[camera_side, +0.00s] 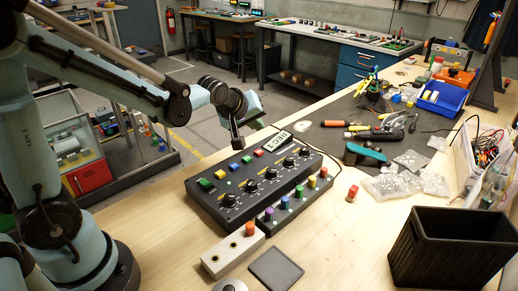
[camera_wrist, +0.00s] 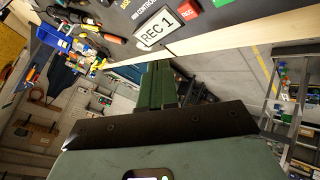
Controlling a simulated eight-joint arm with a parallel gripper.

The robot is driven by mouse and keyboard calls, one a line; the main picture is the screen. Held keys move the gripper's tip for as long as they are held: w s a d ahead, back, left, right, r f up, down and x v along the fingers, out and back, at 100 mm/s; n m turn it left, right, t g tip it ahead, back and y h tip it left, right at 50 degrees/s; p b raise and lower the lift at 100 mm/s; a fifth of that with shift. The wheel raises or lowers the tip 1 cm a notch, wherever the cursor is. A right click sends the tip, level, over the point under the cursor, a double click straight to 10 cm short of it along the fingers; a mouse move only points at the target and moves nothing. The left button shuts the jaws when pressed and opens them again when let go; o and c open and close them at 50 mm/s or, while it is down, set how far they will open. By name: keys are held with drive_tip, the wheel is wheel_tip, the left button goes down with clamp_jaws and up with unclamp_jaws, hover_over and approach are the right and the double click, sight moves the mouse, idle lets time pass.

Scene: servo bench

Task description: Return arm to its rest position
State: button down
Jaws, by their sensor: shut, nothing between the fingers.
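My gripper (camera_side: 237,143) hangs at the far edge of the wooden bench in the side view, just behind the black control panel (camera_side: 218,200). Its fingers are shut with nothing between them. It appears clear of the panel's buttons and knobs, though the exact gap is hard to judge. In the wrist view my gripper (camera_wrist: 157,88) points out past the bench edge, over the floor. The panel's "REC 1" label (camera_wrist: 158,27) and a red button (camera_wrist: 187,17) show at the top of that view.
In front of the panel are a smaller block with coloured pegs (camera_side: 295,200), a white block (camera_side: 232,249) and a dark square pad (camera_side: 275,269). A black bin (camera_side: 450,245) stands at the right. Tools and a blue tray (camera_side: 441,97) lie farther back. A shelf rack (camera_wrist: 290,105) stands beyond the bench.

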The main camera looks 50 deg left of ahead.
drive_tip(key=shift+s, duration=0.1)
drive_tip(key=s+d+r+m+g+h, duration=0.1)
drive_tip(key=s+d+m, duration=0.1)
drive_tip(key=s+m, duration=0.3)
drive_tip(key=s+d+m+g, duration=0.1)
drive_tip(key=s+d+m, duration=0.2)
drive_tip(key=s, duration=0.9)
drive_tip(key=m, duration=0.3)
drive_tip(key=shift+d+r+h, duration=0.2)
drive_tip(key=shift+r+h, duration=0.2)
